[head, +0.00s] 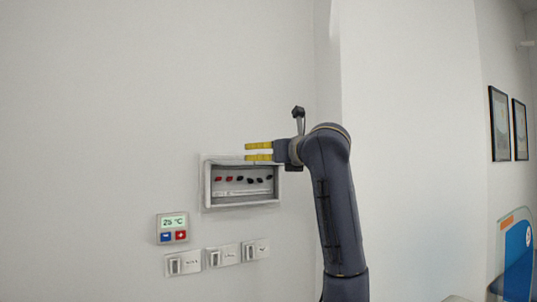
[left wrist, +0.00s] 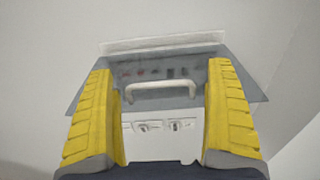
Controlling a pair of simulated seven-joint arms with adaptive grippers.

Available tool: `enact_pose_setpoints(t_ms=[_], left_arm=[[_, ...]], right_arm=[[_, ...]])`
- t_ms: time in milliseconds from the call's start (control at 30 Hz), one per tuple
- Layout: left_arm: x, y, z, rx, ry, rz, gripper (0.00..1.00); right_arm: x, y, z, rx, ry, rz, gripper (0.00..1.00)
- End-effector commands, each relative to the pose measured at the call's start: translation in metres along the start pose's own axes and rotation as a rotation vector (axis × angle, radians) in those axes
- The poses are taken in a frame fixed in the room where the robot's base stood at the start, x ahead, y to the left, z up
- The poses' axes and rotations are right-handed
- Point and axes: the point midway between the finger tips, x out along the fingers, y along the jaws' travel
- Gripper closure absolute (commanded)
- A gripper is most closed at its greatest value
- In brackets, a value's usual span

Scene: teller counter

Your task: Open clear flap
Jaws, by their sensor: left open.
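The breaker box (head: 205,185) is a pale frame on the wall, with a row of red and black switches inside. In the left wrist view the clear flap (left wrist: 85,93) is a blue-grey see-through sheet, wider toward its lower edge. Switches show through it. I cannot tell how far it is tilted. Its white handle (left wrist: 163,90) lies between the fingers. My left gripper (head: 248,151) is open in front of the box's upper edge, and its yellow fingers also show in the left wrist view (left wrist: 162,85). Contact with the handle is not clear. My right gripper is out of view.
A thermostat (head: 172,228) with a green display sits below left of the box. Several wall switch plates (head: 222,257) line up beneath it. A wall corner stands to the right, with two framed pictures (head: 500,124) beyond. The wall to the left is bare.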

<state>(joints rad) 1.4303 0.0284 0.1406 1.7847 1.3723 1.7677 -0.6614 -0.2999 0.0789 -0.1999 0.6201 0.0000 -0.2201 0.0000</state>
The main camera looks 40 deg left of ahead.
Motion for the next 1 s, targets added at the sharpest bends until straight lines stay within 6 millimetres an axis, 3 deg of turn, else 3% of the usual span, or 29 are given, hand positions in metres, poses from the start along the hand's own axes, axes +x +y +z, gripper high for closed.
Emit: enact_pose_setpoints(t_ms=[467, 1000], left_arm=[[0.0062, 0.0003, -0.0001, 0.000, 0.001, 0.001, 0.14], [0.0057, -0.0004, -0.0001, 0.000, 0.000, -0.001, 0.73]], right_arm=[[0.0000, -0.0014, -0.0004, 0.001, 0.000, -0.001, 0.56], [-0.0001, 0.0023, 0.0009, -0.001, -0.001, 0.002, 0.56]])
